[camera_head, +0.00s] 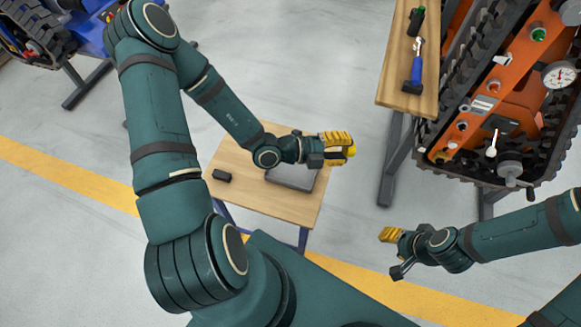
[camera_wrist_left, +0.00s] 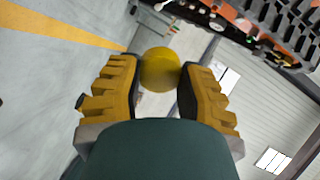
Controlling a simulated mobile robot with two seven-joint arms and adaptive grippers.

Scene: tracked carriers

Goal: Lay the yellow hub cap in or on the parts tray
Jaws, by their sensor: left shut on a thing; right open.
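The yellow hub cap (camera_wrist_left: 160,70) is held between the fingers of my left gripper (camera_wrist_left: 157,84) in the left wrist view. In the head view, my left gripper (camera_head: 343,150) is over the right side of a small wooden table, and a bit of the yellow hub cap (camera_head: 350,151) shows at its fingertips. A dark grey tray (camera_head: 290,179), likely the parts tray, lies on the table, partly hidden beneath the left wrist. My right gripper (camera_head: 386,235) is open and empty over the floor at the lower right.
The small wooden table (camera_head: 262,204) also holds a small black block (camera_head: 222,175). A wooden bench (camera_head: 396,75) at the upper right carries a blue-handled tool (camera_head: 415,70). An orange tracked carrier (camera_head: 480,105) stands right of it. Open floor lies between table and bench.

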